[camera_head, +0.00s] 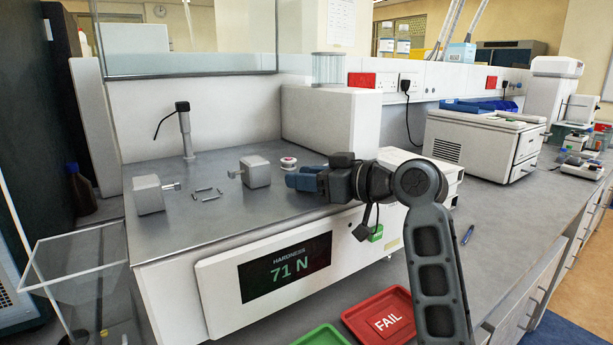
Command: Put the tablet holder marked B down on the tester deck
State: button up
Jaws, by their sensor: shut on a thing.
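The tablet holder (288,163) is a small round white piece with a reddish mark on top; the letter is too small to read. It shows just above the blue fingertips of my gripper (290,181), which is shut on it. The fingers hide its lower part. My gripper reaches in from the right over the grey tester deck (220,218), near its right end. I cannot tell whether the holder touches the deck.
Two grey metal blocks (148,195) (255,171) stand on the deck, with several small pins (206,193) between them. The tester display (285,267) reads 71 N. A red FAIL tray (382,318) and a green tray (322,336) lie in front. The deck's front left is clear.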

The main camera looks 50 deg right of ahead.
jog(key=shift+f, duration=0.2)
jog(key=o, duration=0.8)
jog(key=shift+r, duration=0.1)
jog(key=shift+o, duration=0.2)
jog(key=shift+r, duration=0.2)
jog(key=s+d+r+b, duration=0.1)
jog(key=s, duration=1)
jog(key=shift+s+r+b, duration=0.35)
jog(key=shift+s+b, duration=0.05)
jog(key=shift+d, duration=0.1)
